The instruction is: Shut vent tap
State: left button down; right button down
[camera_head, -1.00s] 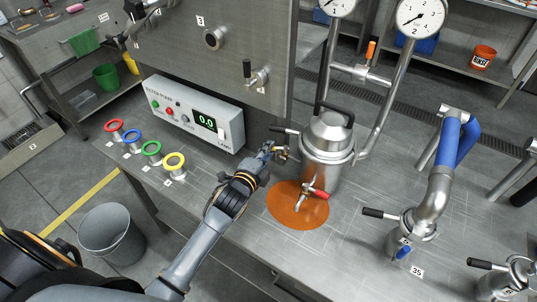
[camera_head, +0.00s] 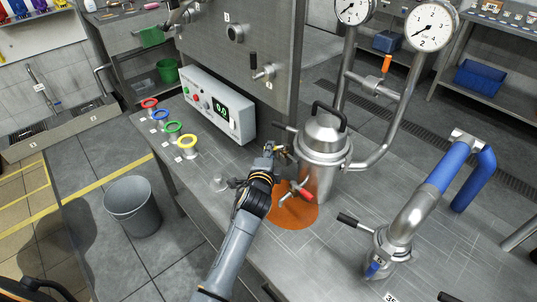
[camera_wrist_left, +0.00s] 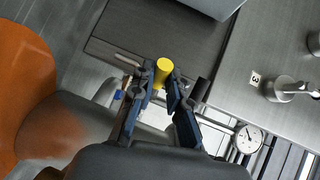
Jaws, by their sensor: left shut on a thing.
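A steel lidded vessel (camera_head: 324,160) stands on the bench, over a round orange patch (camera_head: 292,214). A red-handled tap (camera_head: 303,193) is low on its front, and a black lever (camera_head: 283,127) sticks out at its upper left. My left gripper (camera_head: 281,152) is at the vessel's left side. In the left wrist view its fingers (camera_wrist_left: 166,88) are closed around a small yellow handle (camera_wrist_left: 163,67). I cannot tell for sure that this handle is the vent tap's. The fingers hide its lower part. My right gripper is not in view.
A control box (camera_head: 217,106) reading 0.0 and several coloured rings (camera_head: 188,147) are left of the vessel. Two gauges (camera_head: 431,27) and an orange-handled valve (camera_head: 386,64) sit on pipes behind it. A blue-sleeved pipe (camera_head: 440,176) with a black lever (camera_head: 347,219) is at right.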

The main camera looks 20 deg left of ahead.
pick_arm(q)
jog(key=c, duration=1.3)
grip_release()
jog(key=v, duration=1.2)
